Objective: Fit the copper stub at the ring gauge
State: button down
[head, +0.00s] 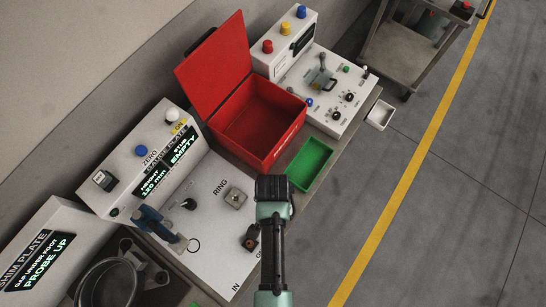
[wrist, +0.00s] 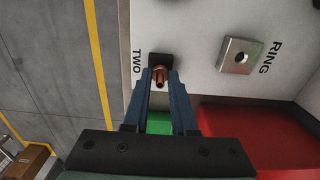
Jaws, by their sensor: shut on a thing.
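The copper stub (wrist: 159,78) is between the blue fingertips of my gripper (wrist: 158,73) in the wrist view. My gripper is shut on it. The stub is at the black block (wrist: 159,60) marked TWO; I cannot tell whether its lower end is inside that block. The block also shows in the head view (head: 251,234), close beside my arm, which hides the fingers there. The ring gauge (wrist: 240,55) is a square metal piece with a round hole, beside the word RING. It also shows on the white plate in the head view (head: 236,197), apart from my gripper.
A green tray (head: 309,164) and an open red box (head: 256,124) adjoin the plate. The gauge plate display (head: 170,162) reads 120 mm and stub EMPTY. A blue-handled device (head: 157,226) stands on the plate's left. A white panel with knobs (head: 336,96) stands behind.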

jog(key=shift+r+p, duration=2.55)
jog(key=shift+p, duration=0.05)
